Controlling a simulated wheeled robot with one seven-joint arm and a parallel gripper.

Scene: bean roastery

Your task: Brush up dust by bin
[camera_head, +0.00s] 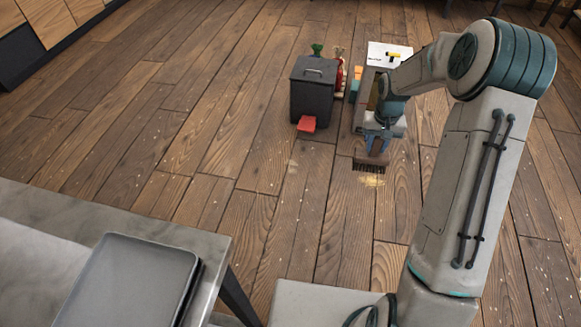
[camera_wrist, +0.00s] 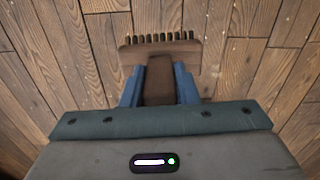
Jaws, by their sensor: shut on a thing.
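My gripper (camera_head: 377,145) is shut on a brown hand brush (camera_head: 369,164). In the wrist view the blue fingers of my gripper (camera_wrist: 159,88) clasp the brush's handle, and the brush (camera_wrist: 160,57) points its row of bristles away from me. In the head view the bristles hang at or just above the wooden floor; I cannot tell if they touch. A small patch of pale yellow dust (camera_head: 373,181) lies right by the bristles, on the near side. The dark grey bin (camera_head: 313,88) with a red pedal (camera_head: 307,124) stands to the left, farther back.
Behind my gripper is a low grey holder (camera_head: 358,118) with several items and a white sheet (camera_head: 389,52). A red bottle (camera_head: 340,75) and a green-topped thing (camera_head: 317,49) stand behind the bin. A grey table with a tray (camera_head: 130,285) fills the lower left. Floor left of the bin is clear.

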